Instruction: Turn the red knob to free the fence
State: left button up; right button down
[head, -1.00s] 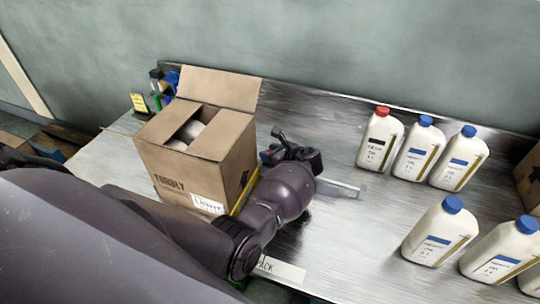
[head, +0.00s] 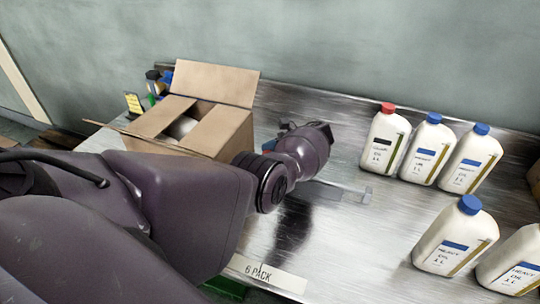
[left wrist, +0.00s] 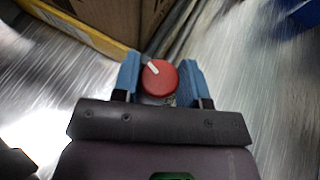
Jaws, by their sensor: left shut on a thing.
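The red knob (left wrist: 159,78) with a white pointer mark shows in the left wrist view, between the two blue fingers of my left gripper (left wrist: 158,82). The fingers are shut on the knob's sides. The white mark points toward the upper left. In the head view my left gripper (head: 270,146) is mostly hidden behind my wrist, to the right of the cardboard box. A metal bar (head: 345,190), perhaps part of the fence, lies on the table to the right of my wrist. My right gripper is not in view.
An open cardboard box (head: 222,130) stands left of my gripper. White bottles with blue caps (head: 428,150) and one with a red cap (head: 384,139) stand at the right. A "6 PACK" label (head: 262,273) is at the front edge.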

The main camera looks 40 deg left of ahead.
pick_arm(q)
jog(key=shift+n+g, duration=0.3)
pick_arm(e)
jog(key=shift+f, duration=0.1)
pick_arm(q)
jog(key=shift+n+g+h+b, duration=0.3)
jog(key=shift+n+h, duration=0.1)
jog(key=shift+h, duration=0.1)
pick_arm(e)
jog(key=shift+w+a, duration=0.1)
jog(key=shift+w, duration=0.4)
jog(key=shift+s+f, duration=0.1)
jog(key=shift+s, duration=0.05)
pick_arm(q)
jog(key=o, duration=0.6)
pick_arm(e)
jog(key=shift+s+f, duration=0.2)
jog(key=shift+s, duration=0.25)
